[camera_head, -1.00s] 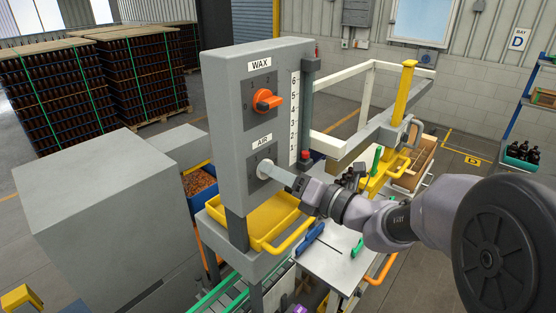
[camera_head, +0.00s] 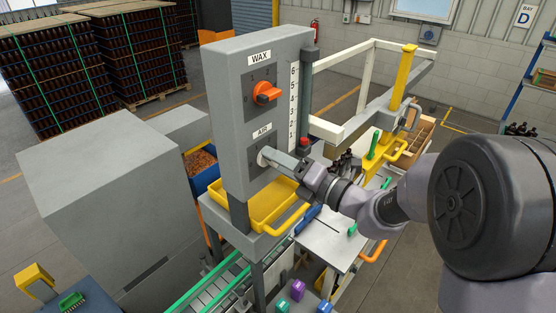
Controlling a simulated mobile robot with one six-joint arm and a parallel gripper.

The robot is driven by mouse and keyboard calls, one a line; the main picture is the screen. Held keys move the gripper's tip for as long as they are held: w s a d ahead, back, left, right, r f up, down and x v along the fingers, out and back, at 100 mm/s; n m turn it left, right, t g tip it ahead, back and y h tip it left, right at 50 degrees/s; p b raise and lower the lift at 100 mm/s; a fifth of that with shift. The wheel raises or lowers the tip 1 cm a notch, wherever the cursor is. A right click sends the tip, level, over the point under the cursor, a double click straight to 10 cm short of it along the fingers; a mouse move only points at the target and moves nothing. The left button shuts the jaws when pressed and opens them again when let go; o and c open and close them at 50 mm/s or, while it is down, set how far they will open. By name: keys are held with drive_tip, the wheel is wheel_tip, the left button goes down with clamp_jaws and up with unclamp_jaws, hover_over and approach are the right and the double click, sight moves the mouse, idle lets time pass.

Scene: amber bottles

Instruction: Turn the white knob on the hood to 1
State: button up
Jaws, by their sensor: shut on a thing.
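The white knob (camera_head: 263,157) sits under the AIR label on the front of the grey hood panel (camera_head: 235,100). My gripper (camera_head: 273,157) reaches in from the right and is shut on the knob. The fingers cover most of the knob, so its pointer is hidden. The scale marks around it are too small or too covered to read, so I cannot tell its setting. Above it, an orange knob (camera_head: 266,93) sits under the WAX label, clear of my gripper.
A yellow tray (camera_head: 265,205) lies below my gripper. A white frame (camera_head: 345,50) and yellow post (camera_head: 403,77) stand behind my arm.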

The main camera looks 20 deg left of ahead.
drive_tip(key=o, duration=1.4)
drive_tip(key=shift+c, duration=0.2)
drive_tip(key=shift+d, duration=0.1)
drive_tip(key=b+v, duration=0.4)
drive_tip(key=v, duration=1.3)
drive_tip(key=shift+d+b, duration=0.15)
drive_tip(key=shift+b, duration=0.15)
